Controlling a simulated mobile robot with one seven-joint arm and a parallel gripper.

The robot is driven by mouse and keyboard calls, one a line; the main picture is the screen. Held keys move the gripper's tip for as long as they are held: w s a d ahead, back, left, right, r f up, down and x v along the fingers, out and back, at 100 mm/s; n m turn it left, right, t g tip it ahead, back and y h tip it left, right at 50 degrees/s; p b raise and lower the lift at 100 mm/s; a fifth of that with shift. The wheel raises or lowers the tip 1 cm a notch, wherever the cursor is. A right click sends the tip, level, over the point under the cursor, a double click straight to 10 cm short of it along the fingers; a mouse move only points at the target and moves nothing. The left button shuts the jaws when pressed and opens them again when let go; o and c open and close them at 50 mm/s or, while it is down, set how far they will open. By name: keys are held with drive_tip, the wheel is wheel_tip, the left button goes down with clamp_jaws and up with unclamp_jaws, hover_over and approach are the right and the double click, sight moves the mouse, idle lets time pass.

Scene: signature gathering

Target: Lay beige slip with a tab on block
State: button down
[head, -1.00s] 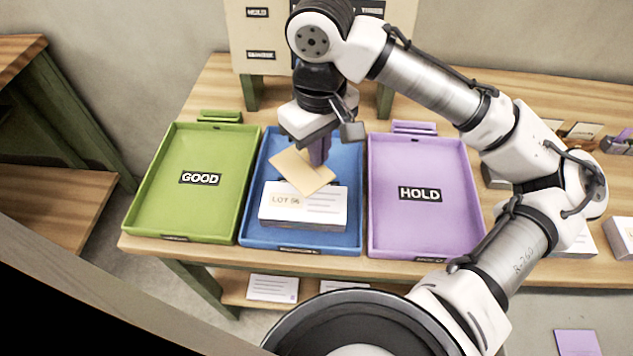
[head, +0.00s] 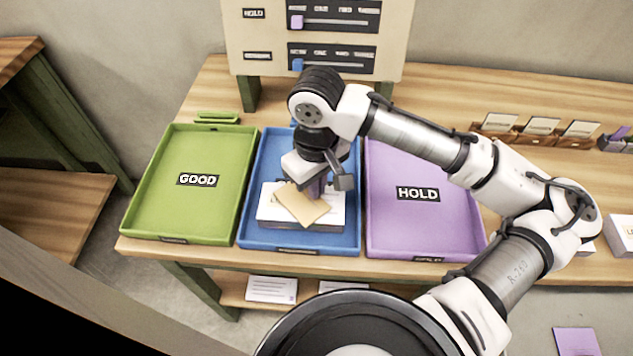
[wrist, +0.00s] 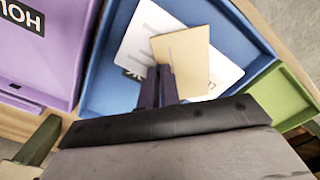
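The beige slip (head: 302,206) is in my gripper (head: 316,189), held by one edge and tilted over the block. My gripper's purple fingers are close together on it, and they also show in the wrist view (wrist: 158,86). The block (head: 272,218) is a white, flat-topped stack with printed lines, lying in the blue tray (head: 257,172). The slip hides much of the block's top and its lot label. In the wrist view the slip (wrist: 186,60) covers part of the block (wrist: 146,32). I cannot tell whether slip and block touch, and the slip's tab is not clear.
The green GOOD tray (head: 197,210) stands left of the blue tray and the purple HOLD tray (head: 420,222) right; both are empty. A board with sliders (head: 233,45) stands behind. Several card holders (head: 540,132) are at the back right of the table.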

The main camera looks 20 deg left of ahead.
drive_tip(key=c, duration=1.6)
unclamp_jaws()
drive_tip(key=shift+f, duration=0.15)
wheel_tip(320, 180, up, 12)
drive_tip(key=shift+r, duration=0.2)
